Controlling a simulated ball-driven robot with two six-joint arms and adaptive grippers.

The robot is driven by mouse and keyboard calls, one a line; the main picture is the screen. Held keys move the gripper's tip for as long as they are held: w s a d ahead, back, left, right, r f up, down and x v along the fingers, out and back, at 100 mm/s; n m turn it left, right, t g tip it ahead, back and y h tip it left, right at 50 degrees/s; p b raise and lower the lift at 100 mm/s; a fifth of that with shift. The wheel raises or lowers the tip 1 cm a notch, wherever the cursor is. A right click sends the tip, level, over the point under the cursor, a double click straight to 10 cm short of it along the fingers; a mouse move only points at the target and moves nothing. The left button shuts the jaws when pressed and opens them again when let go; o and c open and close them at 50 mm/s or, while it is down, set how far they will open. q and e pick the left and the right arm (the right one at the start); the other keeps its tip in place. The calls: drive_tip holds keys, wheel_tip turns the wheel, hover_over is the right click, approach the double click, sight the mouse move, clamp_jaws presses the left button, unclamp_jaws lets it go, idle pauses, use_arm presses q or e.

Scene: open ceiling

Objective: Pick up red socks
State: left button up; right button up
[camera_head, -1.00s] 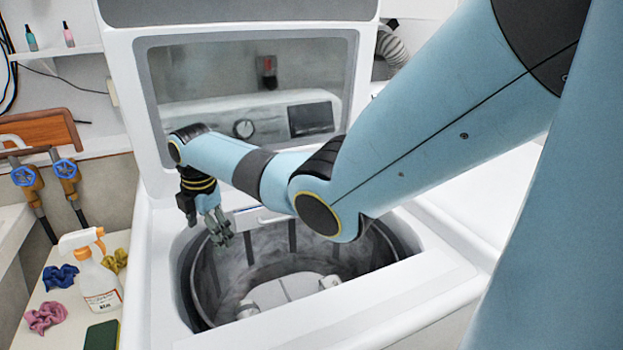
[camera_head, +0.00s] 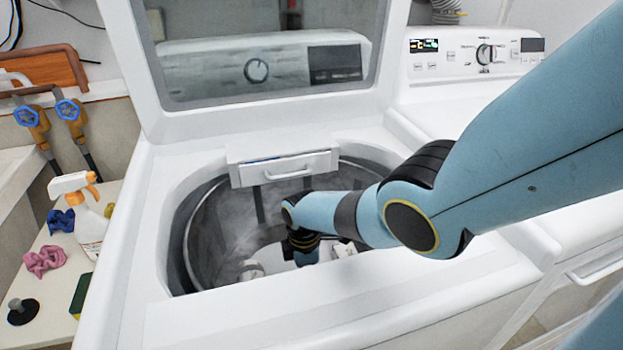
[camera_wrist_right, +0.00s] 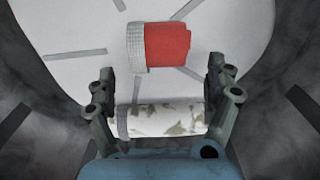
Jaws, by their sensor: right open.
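A red rolled sock (camera_wrist_right: 168,47) with a grey-white ribbed cuff lies on the pale drum floor in the right wrist view. My right gripper (camera_wrist_right: 159,80) is open inside the washer drum. Its fingertips stop short of the red sock, which lies beyond them near the top of the picture. A white rolled sock with olive patches (camera_wrist_right: 165,120) lies between the fingers; I cannot tell whether they touch it. In the head view my right gripper's tips are hidden down in the drum, and the red sock is not visible. My left gripper is not in view.
The open top-loading washer (camera_head: 150,255) has a rim around the drum (camera_head: 200,245) and a small drawer (camera_head: 285,168) at its back edge. A spray bottle (camera_head: 90,220), blue scrunchie (camera_head: 62,220) and pink scrunchie (camera_head: 44,261) stand left, outside it. A second machine (camera_head: 470,85) is at right.

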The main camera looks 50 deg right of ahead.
wheel_tip(320, 180, down, 3)
drive_tip(key=shift+f+b, duration=0.15)
drive_tip(key=shift+b, duration=0.75)
drive_tip(key=shift+f, duration=0.2)
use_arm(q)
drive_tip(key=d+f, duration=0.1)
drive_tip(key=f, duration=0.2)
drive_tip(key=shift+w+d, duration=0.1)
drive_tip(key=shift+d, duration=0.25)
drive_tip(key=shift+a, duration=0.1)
use_arm(e)
drive_tip(key=shift+r, duration=0.1)
drive_tip(key=shift+c, duration=0.2)
drive_tip(key=c, duration=1.2)
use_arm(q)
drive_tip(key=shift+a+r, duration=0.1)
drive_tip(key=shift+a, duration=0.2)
use_arm(e)
drive_tip(key=shift+r, duration=0.1)
